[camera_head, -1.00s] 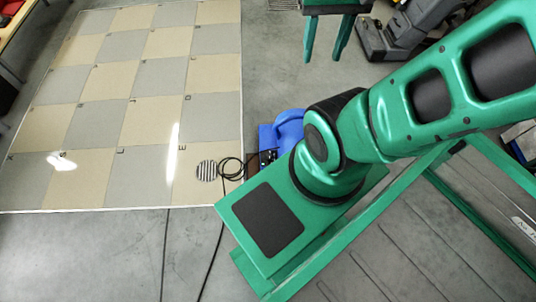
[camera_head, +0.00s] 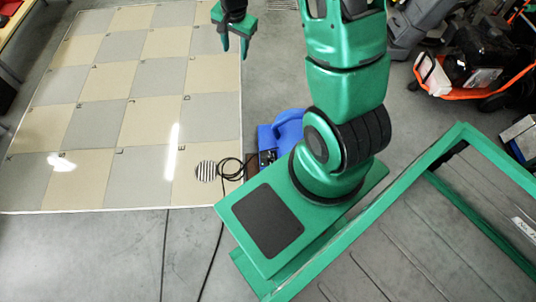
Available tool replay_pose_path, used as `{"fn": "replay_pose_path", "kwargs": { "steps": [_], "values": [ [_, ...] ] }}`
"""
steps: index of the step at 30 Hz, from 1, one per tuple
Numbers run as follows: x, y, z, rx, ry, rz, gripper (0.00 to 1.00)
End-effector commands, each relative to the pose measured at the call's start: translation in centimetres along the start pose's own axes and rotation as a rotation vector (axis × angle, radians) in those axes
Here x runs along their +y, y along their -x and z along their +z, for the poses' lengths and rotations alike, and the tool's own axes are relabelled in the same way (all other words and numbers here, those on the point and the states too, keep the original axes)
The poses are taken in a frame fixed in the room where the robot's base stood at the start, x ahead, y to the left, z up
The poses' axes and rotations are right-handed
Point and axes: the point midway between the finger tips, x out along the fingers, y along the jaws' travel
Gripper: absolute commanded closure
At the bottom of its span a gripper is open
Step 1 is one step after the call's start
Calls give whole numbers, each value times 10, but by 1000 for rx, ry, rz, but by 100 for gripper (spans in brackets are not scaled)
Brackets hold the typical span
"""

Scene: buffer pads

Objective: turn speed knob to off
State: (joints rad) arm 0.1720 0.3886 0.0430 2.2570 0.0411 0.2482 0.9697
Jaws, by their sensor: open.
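A blue machine (camera_head: 289,130) stands on the floor beside the right edge of the tiled platform, partly hidden behind my arm. A small dark control panel (camera_head: 267,158) is on its left side. No single speed knob can be made out on it at this size. My gripper (camera_head: 236,50) is at the top of the view, over the platform's right edge, well above the blue machine in the picture. Its two green fingers point down, apart and empty.
A tiled platform (camera_head: 100,130) fills the left. A black cable coil (camera_head: 232,168) and a striped disc (camera_head: 206,171) lie near its lower right corner. My arm and green base take up the middle. An orange cart (camera_head: 444,88) and grey equipment stand upper right.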

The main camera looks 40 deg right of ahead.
Motion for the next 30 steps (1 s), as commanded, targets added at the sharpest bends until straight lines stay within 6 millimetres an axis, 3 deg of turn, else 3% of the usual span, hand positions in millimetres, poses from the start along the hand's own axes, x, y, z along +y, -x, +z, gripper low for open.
{"fn": "replay_pose_path", "kwargs": {
  "steps": [1, 8, 17, 23, 30],
  "values": [
    [3, -23, -3, -8, -62, 17, 56],
    [18, -116, -14, -20, -380, 61, 56],
    [63, -241, -10, -20, -798, 124, 56],
    [106, -322, 10, -13, -1078, 169, 56],
    [169, -410, 47, 10, -1409, 223, 56]
  ]
}}
